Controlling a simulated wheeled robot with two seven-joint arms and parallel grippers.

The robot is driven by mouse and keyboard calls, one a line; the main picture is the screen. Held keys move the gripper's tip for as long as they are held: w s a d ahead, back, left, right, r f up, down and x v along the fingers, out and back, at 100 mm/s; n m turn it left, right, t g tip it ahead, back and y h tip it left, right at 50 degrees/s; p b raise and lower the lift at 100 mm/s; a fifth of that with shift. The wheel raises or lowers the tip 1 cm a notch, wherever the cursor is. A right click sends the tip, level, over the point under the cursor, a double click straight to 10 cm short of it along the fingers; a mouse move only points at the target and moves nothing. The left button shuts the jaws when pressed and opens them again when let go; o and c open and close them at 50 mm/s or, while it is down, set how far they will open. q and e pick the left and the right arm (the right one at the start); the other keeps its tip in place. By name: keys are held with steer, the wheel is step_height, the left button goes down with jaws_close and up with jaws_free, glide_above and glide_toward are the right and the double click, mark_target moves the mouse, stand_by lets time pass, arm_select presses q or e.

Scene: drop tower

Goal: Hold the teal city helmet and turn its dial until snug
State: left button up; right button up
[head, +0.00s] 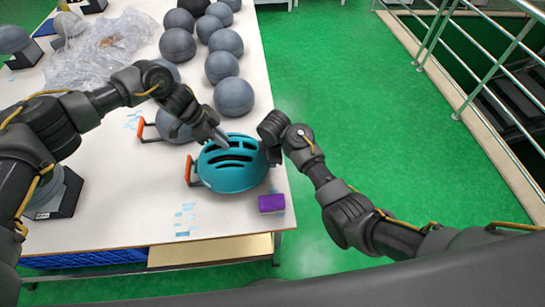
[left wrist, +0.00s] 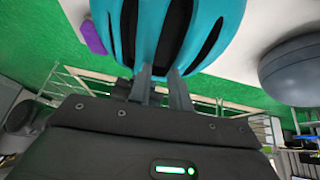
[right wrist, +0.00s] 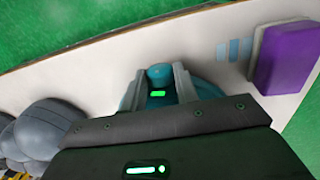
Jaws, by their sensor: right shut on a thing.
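The teal helmet (head: 232,172) with dark vent slots sits near the table's right edge, beside an orange handle (head: 189,169). In the left wrist view its ribbed shell (left wrist: 175,30) fills the top. My left gripper (head: 221,140) is at the helmet's far upper side. Its fingertips (left wrist: 160,75) are at the shell with a gap between them; contact is unclear. My right gripper (head: 270,152) is at the helmet's right side. In the right wrist view its fingers (right wrist: 160,85) are shut on a small rounded teal part (right wrist: 160,73), which looks like the dial, with a green mark below it.
A purple block (head: 271,203) lies on the white table (head: 120,200) near the front right corner. Several grey domes (head: 222,67) stand behind the helmet. Clear plastic wrap (head: 100,50) lies at the back left. Railings (head: 480,60) stand beyond the green floor.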

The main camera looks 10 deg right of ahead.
steer(key=shift+s+d+f, duration=0.1)
steer(key=shift+d+f, duration=0.05)
steer(key=shift+f, duration=0.05)
steer(key=o, duration=1)
steer(key=shift+r, duration=0.1)
steer(key=shift+r, duration=0.3)
steer(key=r, duration=0.2)
steer(key=s+r, duration=0.1)
steer(key=r, duration=0.4)
steer(key=shift+s, duration=0.15)
